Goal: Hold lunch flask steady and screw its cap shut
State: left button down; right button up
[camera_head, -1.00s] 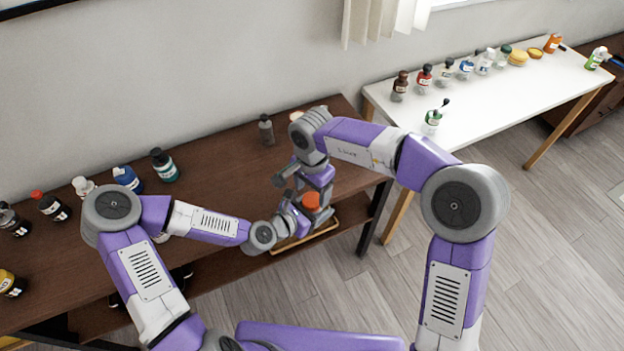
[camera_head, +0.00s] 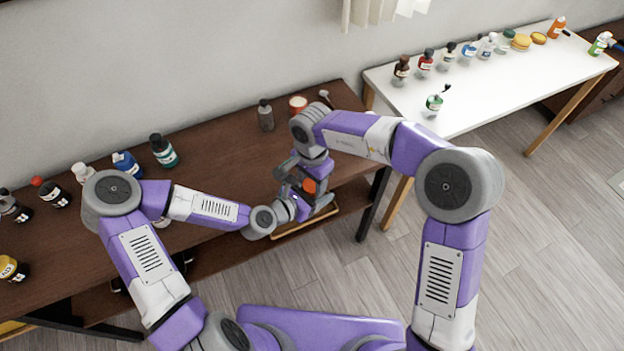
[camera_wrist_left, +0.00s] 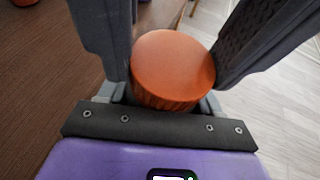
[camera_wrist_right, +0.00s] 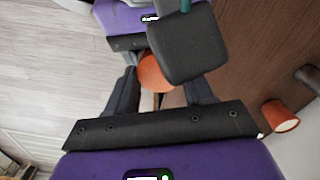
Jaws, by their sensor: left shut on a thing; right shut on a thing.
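The lunch flask stands at the front right of the brown table; its body is mostly hidden by my grippers. Its round orange cap (camera_head: 309,186) sits between them and also shows in the left wrist view (camera_wrist_left: 173,62). My left gripper (camera_head: 297,208) comes in from the left, shut on the flask, its fingers on both sides just below the cap. My right gripper (camera_head: 303,184) reaches down from above, shut on the cap. In the right wrist view the cap (camera_wrist_right: 157,72) lies between its fingers, partly covered by a dark grey block.
A tray edge (camera_head: 306,229) shows beneath the grippers. Behind stand a grey bottle (camera_head: 265,115), an orange-topped tub (camera_head: 298,105) and a spoon (camera_head: 326,97). Several bottles line the table's left half. A white table (camera_head: 490,90) with bottles stands right; the brown table's middle is clear.

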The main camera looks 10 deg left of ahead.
jog(key=shift+m, duration=1.6)
jog(key=o, duration=1.2)
jog(key=shift+c, duration=0.2)
jog(key=shift+r, duration=0.1)
jog(key=shift+r, duration=2.2)
